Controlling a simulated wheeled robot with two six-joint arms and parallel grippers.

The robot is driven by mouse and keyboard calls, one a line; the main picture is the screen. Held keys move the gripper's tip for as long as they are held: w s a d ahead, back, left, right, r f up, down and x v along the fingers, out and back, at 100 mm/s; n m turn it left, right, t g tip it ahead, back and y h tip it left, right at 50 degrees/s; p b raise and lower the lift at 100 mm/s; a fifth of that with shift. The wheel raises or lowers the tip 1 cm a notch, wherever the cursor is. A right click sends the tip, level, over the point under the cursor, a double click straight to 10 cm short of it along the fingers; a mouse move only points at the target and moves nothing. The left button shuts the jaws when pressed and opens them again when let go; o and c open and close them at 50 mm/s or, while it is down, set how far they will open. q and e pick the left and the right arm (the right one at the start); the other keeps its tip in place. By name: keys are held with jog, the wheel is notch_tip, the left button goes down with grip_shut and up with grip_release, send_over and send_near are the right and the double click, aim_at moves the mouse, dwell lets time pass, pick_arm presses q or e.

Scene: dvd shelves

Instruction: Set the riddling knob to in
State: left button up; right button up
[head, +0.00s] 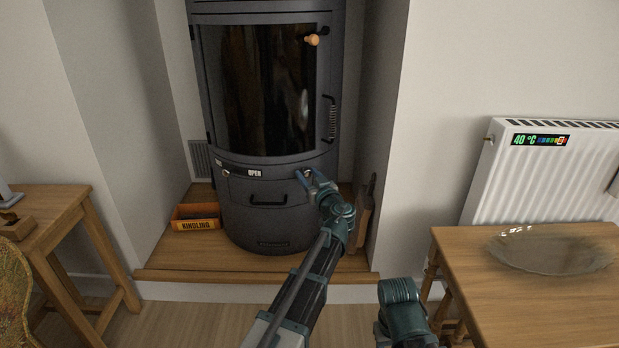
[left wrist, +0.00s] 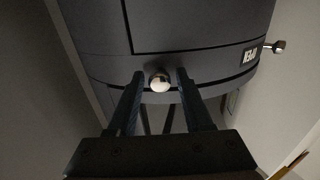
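The dark stove (head: 262,224) stands in the alcove. A small shiny knob (left wrist: 160,82), which I take for the riddling knob, sits low on its front right side; in the head view my gripper partly hides it. My left gripper (head: 308,176) is at this knob. In the left wrist view its two fingers (left wrist: 161,80) stand apart on either side of the knob, with a small gap on each side. How far the knob stands out is hard to judge. My right arm shows at the lower right of the head view, but its gripper is not visible.
A second knob (left wrist: 275,47) is by the label on the stove front. A kindling box (head: 196,217) sits left of the stove on the wooden hearth (head: 190,258). A wooden table (head: 460,262) with a glass bowl (head: 552,250) and a radiator (head: 540,185) stand at right.

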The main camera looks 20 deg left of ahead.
pick_arm(q)
jog(key=shift+o, duration=0.5)
jog(key=shift+s+d, duration=0.1)
jog(key=v, duration=1.3)
jog(key=shift+s, duration=0.3)
jog(key=shift+d, duration=0.15)
